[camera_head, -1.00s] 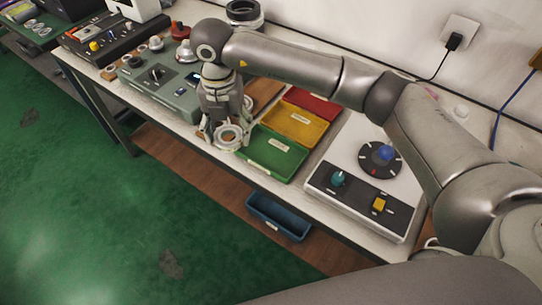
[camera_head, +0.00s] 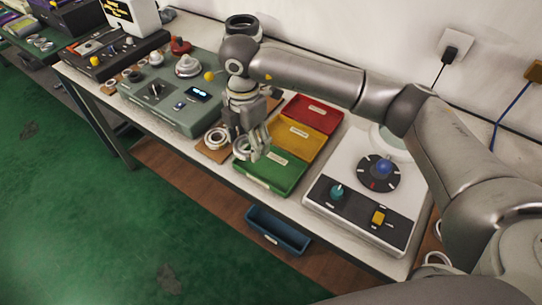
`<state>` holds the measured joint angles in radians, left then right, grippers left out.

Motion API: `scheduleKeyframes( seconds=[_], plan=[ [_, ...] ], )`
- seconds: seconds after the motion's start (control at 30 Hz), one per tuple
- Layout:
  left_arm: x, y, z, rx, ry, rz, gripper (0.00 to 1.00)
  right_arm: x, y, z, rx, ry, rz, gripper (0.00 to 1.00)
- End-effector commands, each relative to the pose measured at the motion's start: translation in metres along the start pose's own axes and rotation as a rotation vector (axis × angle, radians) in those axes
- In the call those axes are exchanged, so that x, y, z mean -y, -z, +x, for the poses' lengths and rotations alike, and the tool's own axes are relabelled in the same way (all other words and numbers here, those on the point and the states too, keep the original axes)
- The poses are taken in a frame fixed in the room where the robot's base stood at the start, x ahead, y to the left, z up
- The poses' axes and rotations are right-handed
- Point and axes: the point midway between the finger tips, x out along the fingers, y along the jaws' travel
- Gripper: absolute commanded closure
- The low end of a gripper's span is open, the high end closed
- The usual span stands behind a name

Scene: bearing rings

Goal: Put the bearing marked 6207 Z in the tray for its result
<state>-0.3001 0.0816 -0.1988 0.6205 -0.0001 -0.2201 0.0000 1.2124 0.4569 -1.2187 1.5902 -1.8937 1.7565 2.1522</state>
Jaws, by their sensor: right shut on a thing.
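My right gripper (camera_head: 254,149) is shut on a metal bearing ring (camera_head: 241,148) and holds it over the left edge of the green tray (camera_head: 281,176). Any marking on the ring is too small to read. The yellow tray (camera_head: 305,138) and the red tray (camera_head: 318,110) lie behind the green one in a row, each with a small label that I cannot read. Another bearing ring (camera_head: 215,138) sits on a brown board (camera_head: 210,154) just left of the gripper. My left gripper is not in view.
A grey-green test unit (camera_head: 190,115) with knobs and a lit display stands left of the board. A white device (camera_head: 335,221) with a dark dial stands right of the trays. A blue bin (camera_head: 278,232) is below the table's front edge.

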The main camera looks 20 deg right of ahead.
Motion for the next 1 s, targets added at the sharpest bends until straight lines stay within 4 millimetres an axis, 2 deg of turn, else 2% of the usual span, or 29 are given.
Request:
scheduleKeyframes(
  seconds=[0.03, 0.2, 0.53, 0.73, 1.0],
  plan=[
    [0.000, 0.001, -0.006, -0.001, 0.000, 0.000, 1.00, 0.008, -0.010, 0.005, -0.001, 0.004, 0.004, 0.72],
    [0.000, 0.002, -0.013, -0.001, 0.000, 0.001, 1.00, 0.020, -0.029, 0.036, -0.001, 0.002, 0.001, 0.72],
    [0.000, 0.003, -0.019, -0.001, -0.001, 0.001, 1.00, 0.032, -0.047, 0.064, 0.000, 0.002, 0.001, 0.72],
    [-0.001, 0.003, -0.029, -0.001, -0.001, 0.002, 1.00, 0.030, -0.045, 0.088, 0.000, 0.000, -0.002, 0.72],
    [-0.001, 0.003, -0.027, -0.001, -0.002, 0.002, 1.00, 0.029, -0.045, 0.092, 0.000, -0.002, -0.002, 0.72]
  ],
)
